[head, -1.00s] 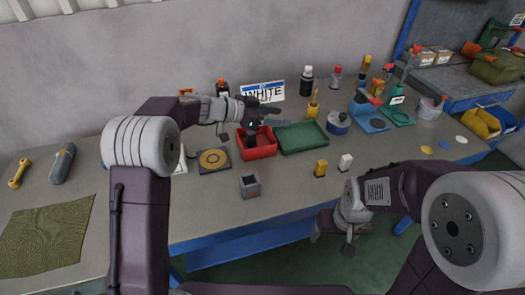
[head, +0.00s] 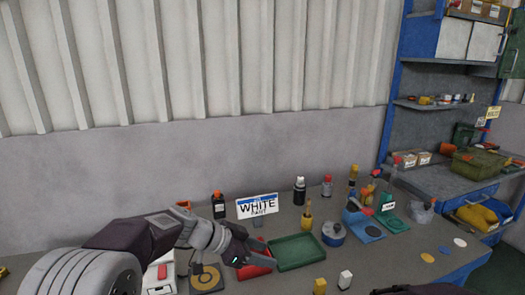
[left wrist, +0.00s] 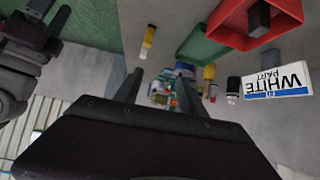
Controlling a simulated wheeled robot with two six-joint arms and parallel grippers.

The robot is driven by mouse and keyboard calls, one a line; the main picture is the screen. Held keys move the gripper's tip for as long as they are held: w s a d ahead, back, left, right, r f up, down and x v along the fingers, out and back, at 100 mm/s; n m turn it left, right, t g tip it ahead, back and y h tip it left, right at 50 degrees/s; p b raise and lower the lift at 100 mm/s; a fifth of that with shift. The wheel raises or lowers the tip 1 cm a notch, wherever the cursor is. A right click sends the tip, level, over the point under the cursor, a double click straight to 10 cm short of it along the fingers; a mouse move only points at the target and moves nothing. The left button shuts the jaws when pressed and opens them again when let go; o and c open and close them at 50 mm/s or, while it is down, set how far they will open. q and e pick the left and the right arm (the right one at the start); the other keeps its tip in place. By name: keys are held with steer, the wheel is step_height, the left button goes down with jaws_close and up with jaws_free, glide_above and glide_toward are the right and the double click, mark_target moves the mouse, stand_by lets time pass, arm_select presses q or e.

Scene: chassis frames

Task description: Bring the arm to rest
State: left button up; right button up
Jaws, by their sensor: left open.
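My left arm comes in from the lower left in the head view. Its gripper (head: 256,256) is in front of the red bin (head: 258,271) in that picture and hides part of it. In the left wrist view my left gripper's two fingers (left wrist: 157,88) stand apart with nothing between them. The red bin (left wrist: 228,22) shows there at the top right, with a dark grey block (left wrist: 259,18) in it. Part of my right arm and gripper (left wrist: 50,15) shows at the top left of that view. Whether its jaws are open is unclear.
A green tray (head: 299,251) lies right of the red bin. Behind stand a "WHITE" sign (head: 257,206) and several bottles. A blue-grey pot (head: 333,234), a blue stand (head: 362,226) and a green stand (head: 392,220) are farther right. The air above the bench is clear.

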arm_select(q)
steer(key=s+a+f+n+g+y, duration=0.1)
steer(key=s+a+f+n+y, duration=0.3)
steer(key=s, duration=0.6)
steer(key=s+a+f+n+g+y+p, duration=0.1)
steer(key=s+a+f+n+y, duration=0.4)
steer(key=s+a+f+n, duration=0.4)
steer(key=a, duration=0.4)
steer(key=shift+s+a+f+g, duration=0.25)
steer(key=shift+s+f+g, duration=0.15)
